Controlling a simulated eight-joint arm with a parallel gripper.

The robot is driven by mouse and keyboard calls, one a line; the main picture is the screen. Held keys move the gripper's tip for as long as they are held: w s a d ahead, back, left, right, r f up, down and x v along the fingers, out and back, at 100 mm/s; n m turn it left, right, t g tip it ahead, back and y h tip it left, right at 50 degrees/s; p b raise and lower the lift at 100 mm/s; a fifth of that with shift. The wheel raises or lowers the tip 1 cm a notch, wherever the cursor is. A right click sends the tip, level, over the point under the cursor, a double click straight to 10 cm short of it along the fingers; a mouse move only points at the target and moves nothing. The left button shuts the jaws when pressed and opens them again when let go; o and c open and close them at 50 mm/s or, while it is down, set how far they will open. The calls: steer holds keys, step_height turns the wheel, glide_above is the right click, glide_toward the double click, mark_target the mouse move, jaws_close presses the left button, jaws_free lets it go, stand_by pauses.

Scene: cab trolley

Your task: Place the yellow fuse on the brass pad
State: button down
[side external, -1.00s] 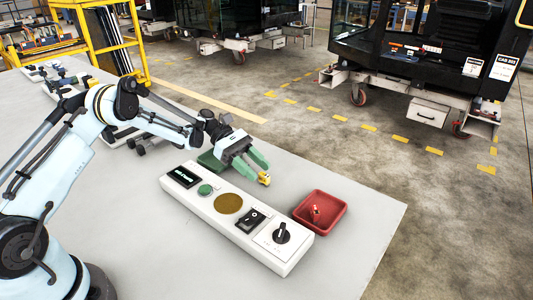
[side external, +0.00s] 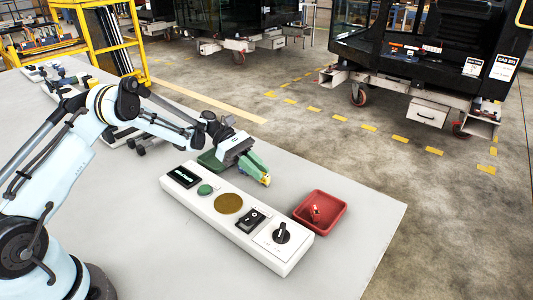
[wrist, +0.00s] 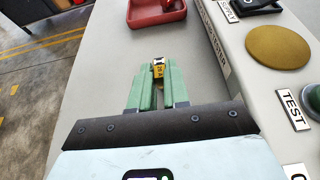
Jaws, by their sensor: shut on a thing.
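The yellow fuse (side external: 266,180) is between the green fingertips of my gripper (side external: 262,174). In the wrist view the fuse (wrist: 158,68) shows at the tips of the two green fingers (wrist: 158,78), which are shut on it. The brass pad (side external: 228,203) is a round disc on the white control panel, between a green button and a black switch. It lies at the upper right of the wrist view (wrist: 278,47), with nothing on it. My gripper is beside the panel's far long edge, apart from the pad. The fuse's lower part is hidden.
A red tray (side external: 323,228) holding a small red-and-white item stands beside the panel. The white panel (side external: 205,209) also carries a display, a black switch (side external: 250,220) and a black knob (side external: 282,233).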

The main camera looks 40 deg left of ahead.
steer(key=shift+r, duration=0.45)
steer(key=r, duration=0.3)
steer(key=shift+s+d+r, duration=0.15)
steer(key=shift+d+r, duration=0.15)
steer(key=shift+r, duration=0.05)
steer(key=s+d+r, duration=0.5)
steer(key=d+r, duration=0.1)
steer(key=d, duration=0.2)
step_height(320, 180, up, 11)
steer(key=a+n+t+y, duration=0.2)
steer(key=a+n+t, duration=0.1)
steer(key=n+t, duration=0.45)
steer(key=s+a+r+n+t+y, duration=0.5)
steer(key=a+r+n+t+y, duration=0.1)
steer(key=a+r+n+y, duration=0.1)
steer(key=s+d+f+m+g+h, duration=0.8)
steer(key=s+d+f+m, duration=0.2)
steer(key=d+f, duration=0.15)
steer(key=w+a+f, duration=0.2)
steer(key=a, duration=0.1)
steer(key=w+a+f, duration=0.2)
steer(key=a+f, duration=0.1)
steer(key=w+a+f, duration=0.2)
steer(key=a, duration=0.1)
steer(key=shift+a+f, duration=0.25)
steer(key=shift+f, duration=0.1)
steer(key=shift+g, duration=0.25)
steer(key=shift+f, duration=2.05)
